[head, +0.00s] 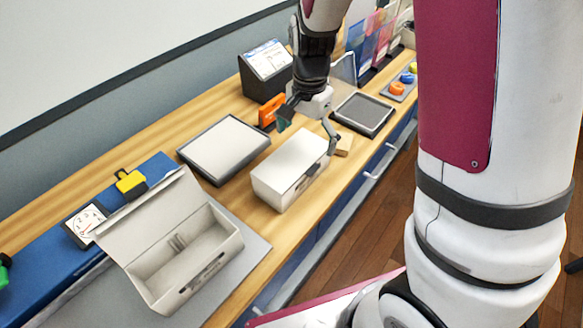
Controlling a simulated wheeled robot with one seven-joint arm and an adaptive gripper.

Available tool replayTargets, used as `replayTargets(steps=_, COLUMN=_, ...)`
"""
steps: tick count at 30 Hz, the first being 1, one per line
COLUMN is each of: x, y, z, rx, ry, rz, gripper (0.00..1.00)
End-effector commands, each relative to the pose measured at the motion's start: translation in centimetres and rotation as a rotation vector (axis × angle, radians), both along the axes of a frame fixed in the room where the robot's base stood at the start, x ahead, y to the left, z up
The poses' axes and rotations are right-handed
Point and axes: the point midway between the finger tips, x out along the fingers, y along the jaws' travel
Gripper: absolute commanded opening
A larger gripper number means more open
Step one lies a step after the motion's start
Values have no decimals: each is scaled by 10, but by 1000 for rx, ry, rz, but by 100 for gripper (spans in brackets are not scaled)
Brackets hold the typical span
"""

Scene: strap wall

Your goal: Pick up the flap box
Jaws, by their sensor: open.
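A closed white flap box (288,177) stands on the wooden counter, with a small dark mark on its front face. My gripper (309,132) is open above its far end, one finger on the left and one on the right. The right finger reaches down close to the box's far right corner. I cannot tell if either finger touches it. A second pale box (222,262) stands nearer, at the lower left, with its hinged lid raised and leaning back. Its inside looks empty apart from small slots in the floor.
A grey-framed tray (217,172) lies left of the closed box, and a dark tray (352,122) lies beyond it. An orange object (270,110) and a small wooden block (344,144) are close to my gripper. A dark display stand (266,68) is behind.

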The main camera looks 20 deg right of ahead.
Motion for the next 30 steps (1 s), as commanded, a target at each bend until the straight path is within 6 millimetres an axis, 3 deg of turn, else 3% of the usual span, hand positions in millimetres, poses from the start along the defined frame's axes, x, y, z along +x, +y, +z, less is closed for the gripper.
replayTargets(steps=3, x=-1, y=0, z=-19, rx=0, ry=4, rz=-1, gripper=100)
replayTargets(steps=11, x=0, y=1, z=-36, rx=0, ry=1, rz=0, gripper=100)
replayTargets(steps=21, x=3, y=7, z=-78, rx=1, ry=2, rz=0, gripper=100)
replayTargets(steps=30, x=4, y=7, z=-83, rx=1, ry=-1, rz=0, gripper=100)
